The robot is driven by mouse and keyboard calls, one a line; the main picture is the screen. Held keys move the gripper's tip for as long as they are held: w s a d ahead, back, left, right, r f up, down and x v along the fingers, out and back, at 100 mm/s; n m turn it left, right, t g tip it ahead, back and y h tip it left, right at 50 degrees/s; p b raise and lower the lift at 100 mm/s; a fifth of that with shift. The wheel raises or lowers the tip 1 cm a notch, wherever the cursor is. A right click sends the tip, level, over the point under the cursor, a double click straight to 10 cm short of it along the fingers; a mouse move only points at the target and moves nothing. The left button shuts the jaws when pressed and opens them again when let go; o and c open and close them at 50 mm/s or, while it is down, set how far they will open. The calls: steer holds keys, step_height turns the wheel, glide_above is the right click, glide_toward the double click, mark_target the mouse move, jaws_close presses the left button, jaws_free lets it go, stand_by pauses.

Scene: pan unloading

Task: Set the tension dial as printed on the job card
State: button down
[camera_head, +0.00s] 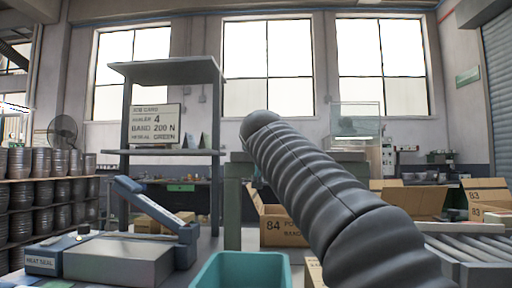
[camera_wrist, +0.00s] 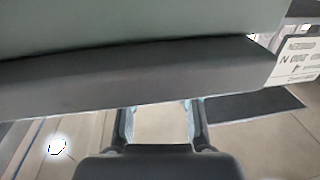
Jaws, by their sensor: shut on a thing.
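The job card (camera_head: 155,123) stands on the shelf rack at left; it reads "BAND 200 N", a 4 above, and GREEN below. Other words are blurred. Part of the card also shows upside down at the right edge of the wrist view (camera_wrist: 294,62). I cannot make out a tension dial in either view. My gripper (camera_wrist: 161,108) shows at the bottom of the wrist view, its fingers apart with a pale patch between them. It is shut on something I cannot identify. In the head view my arm hides the gripper.
The grey shelf rack (camera_head: 165,72) stands at left. A heat-seal machine (camera_head: 118,262) with a raised arm is at lower left, beside a teal bin (camera_head: 243,272). Cartons (camera_head: 283,229) and a roller conveyor (camera_head: 468,247) are at right. A grey bar (camera_wrist: 130,75) crosses the wrist view.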

steer(key=shift+a+f+m+h+b, duration=0.1)
steer(key=shift+m+h+b, duration=0.25)
steer(key=shift+m+h, duration=1.35)
steer(key=shift+h, duration=0.9)
steer(key=m+h+p, duration=0.1)
steer(key=m+g+h+p, duration=0.1)
steer(key=h, duration=0.1)
steer(key=shift+r+h, duration=0.2)
steer(key=shift+h, duration=0.1)
steer(key=shift+m+g+h+p, duration=0.35)
steer(key=shift+m+g+h, duration=0.05)
steer(key=shift+m, duration=0.1)
steer(key=shift+f+h, duration=0.1)
steer(key=shift+h, duration=0.2)
steer(key=c, duration=0.8)
jaws_free()
